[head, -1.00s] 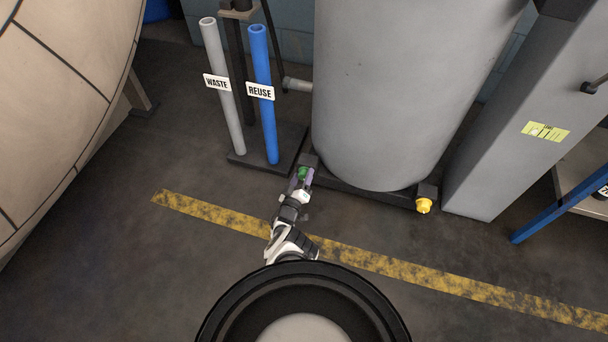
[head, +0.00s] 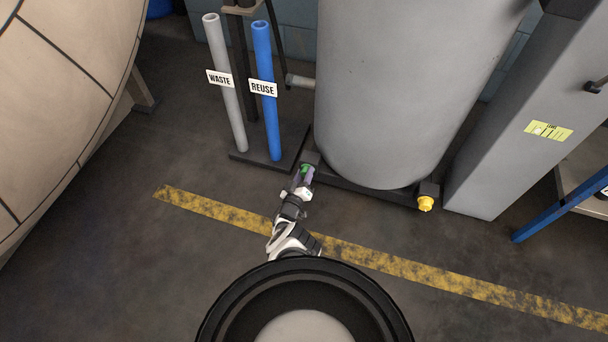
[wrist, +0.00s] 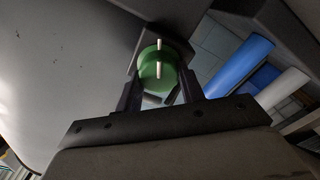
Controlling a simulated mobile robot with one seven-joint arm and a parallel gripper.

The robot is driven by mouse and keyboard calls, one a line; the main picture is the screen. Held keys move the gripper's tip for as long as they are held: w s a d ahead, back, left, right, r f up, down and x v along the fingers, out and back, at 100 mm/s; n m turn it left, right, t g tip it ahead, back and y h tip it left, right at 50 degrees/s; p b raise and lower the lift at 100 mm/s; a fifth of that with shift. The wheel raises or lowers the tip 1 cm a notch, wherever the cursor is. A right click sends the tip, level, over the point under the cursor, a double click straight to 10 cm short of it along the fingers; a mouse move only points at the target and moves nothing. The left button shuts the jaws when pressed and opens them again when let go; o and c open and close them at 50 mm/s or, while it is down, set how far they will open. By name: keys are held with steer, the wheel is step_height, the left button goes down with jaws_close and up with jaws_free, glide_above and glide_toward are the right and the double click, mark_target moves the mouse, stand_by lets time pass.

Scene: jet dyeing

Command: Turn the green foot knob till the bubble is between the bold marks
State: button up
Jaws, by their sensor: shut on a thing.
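The green foot knob (head: 305,168) sits at the left front foot of the large grey tank (head: 385,90). In the wrist view the green knob (wrist: 152,76) has pale line marks on its face and lies between my two fingers. My gripper (head: 304,176) is shut on it, and my fingers partly hide it in the head view. A yellow-green plate (head: 548,131) with dark marks and a pale spot left of its middle is on the sloping grey column (head: 500,150). The spot may be the bubble, but it is too small to be sure.
A yellow knob (head: 425,204) is at the tank's right foot. A grey WASTE pipe (head: 228,110) and a blue REUSE pipe (head: 268,120) stand on a dark base left of my gripper. A yellow floor stripe (head: 430,273) crosses in front. Open floor lies to the left.

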steer(key=m, duration=0.5)
steer(key=shift+d+r, duration=0.1)
steer(key=shift+d+m, duration=0.1)
steer(key=shift+m, duration=2.2)
steer(key=o, duration=1)
steer(key=shift+c, duration=0.2)
